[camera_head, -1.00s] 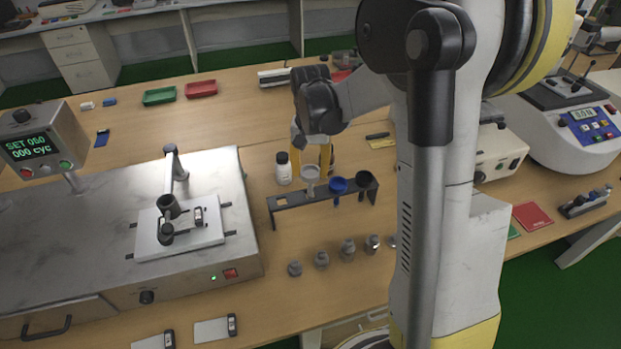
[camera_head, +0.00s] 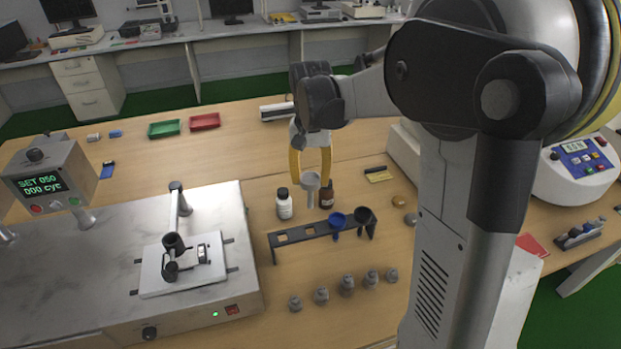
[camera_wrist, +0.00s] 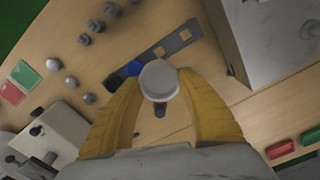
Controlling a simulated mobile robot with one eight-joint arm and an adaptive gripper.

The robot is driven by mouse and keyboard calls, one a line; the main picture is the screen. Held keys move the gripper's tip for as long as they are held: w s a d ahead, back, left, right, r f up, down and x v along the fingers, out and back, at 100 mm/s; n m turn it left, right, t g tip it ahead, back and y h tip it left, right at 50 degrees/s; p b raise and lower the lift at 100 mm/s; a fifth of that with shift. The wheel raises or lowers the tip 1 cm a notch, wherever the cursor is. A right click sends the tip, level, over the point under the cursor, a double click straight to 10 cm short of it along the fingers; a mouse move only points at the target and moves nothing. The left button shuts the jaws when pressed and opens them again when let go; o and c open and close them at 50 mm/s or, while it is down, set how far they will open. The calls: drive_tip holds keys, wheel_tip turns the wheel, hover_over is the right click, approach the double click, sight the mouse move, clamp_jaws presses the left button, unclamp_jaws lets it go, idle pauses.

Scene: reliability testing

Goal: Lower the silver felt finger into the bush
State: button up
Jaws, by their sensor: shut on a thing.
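The silver felt finger (camera_head: 311,182), a grey piece with a wide round top and narrow stem, hangs upright in my gripper (camera_head: 312,172). The yellow fingers are shut on it. In the wrist view its pale round top (camera_wrist: 159,79) sits between the fingertips (camera_wrist: 160,88). It appears to be above the dark rack (camera_head: 297,236), clear of it. The bush appears to be the dark, open-topped ring (camera_head: 173,241) on the tester's arm, over a white plate (camera_head: 208,250). It is left of and apart from my gripper; its opening is too small to judge.
The rack holds a blue finger (camera_head: 338,219) and a black one (camera_head: 363,214); its left squares are empty. A white bottle (camera_head: 284,206) and a brown bottle (camera_head: 327,196) stand behind it. Several grey weights (camera_head: 347,284) line the front. The steel tester (camera_head: 95,255) fills the left.

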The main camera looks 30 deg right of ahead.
sight(311, 200)
drive_tip(key=shift+f, duration=0.1)
drive_tip(key=shift+f+b, duration=2.65)
drive_tip(key=shift+f, duration=1.25)
